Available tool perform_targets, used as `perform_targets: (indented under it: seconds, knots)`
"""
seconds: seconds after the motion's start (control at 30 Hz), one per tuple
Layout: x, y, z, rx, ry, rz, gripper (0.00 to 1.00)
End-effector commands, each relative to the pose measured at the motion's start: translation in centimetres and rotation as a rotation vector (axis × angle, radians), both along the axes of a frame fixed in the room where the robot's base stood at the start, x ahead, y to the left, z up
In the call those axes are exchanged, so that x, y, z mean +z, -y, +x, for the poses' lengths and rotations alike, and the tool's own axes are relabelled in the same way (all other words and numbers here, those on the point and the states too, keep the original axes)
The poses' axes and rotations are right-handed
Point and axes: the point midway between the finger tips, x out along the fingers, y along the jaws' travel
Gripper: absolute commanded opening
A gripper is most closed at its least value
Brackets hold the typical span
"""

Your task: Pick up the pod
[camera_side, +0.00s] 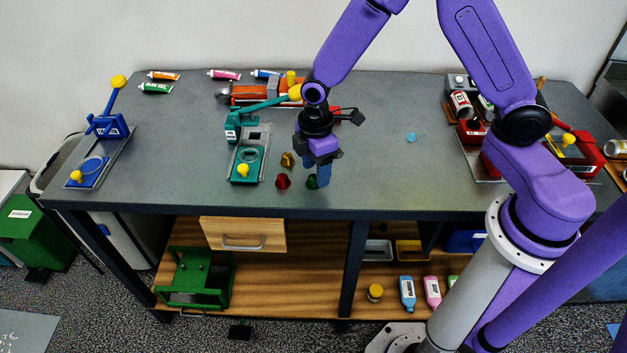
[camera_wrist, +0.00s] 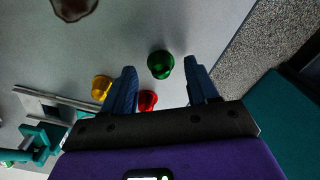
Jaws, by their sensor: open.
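Three small pods are on the grey table near its front edge: a red pod (camera_side: 283,182), a gold pod (camera_side: 288,160) and a green pod (camera_side: 312,182). My gripper (camera_side: 322,180) is low over the table beside the green pod, and its blue fingers partly hide that pod in the side view. In the wrist view my gripper (camera_wrist: 160,68) is open, with the green pod (camera_wrist: 160,64) showing between its fingertips. The red pod (camera_wrist: 148,100) shows near the left finger, and the gold pod (camera_wrist: 101,87) lies outside it. Nothing is held.
A teal press (camera_side: 247,155) stands left of the pods, and a blue press (camera_side: 98,155) is at the far left. An orange machine (camera_side: 265,93) is behind. Red equipment (camera_side: 580,155) is at the right.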

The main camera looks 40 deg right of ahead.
Motion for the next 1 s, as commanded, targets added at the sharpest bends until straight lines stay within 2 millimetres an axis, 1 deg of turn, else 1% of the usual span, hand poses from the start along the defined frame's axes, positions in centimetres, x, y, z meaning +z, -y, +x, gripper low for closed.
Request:
perform_targets:
  seconds: [0.03,0.1,0.2,0.47,0.57,0.6,0.63,1.0]
  knots:
    - [-0.7,0.0,0.0,0.000,-0.001,-0.002,0.59]
    - [-1.4,0.0,0.0,0.000,-0.002,-0.001,0.59]
    - [-1.9,0.0,0.0,0.000,0.000,-0.001,0.59]
    - [-2.1,0.0,0.0,0.000,0.001,0.000,0.59]
    - [-2.1,0.0,0.0,0.000,0.001,0.000,0.29]
    - [-2.1,0.0,0.0,0.000,0.000,0.000,0.16]
    - [-2.0,0.0,0.0,0.000,0.000,0.000,0.13]
    - [-2.0,0.0,0.0,0.000,0.001,0.000,0.12]
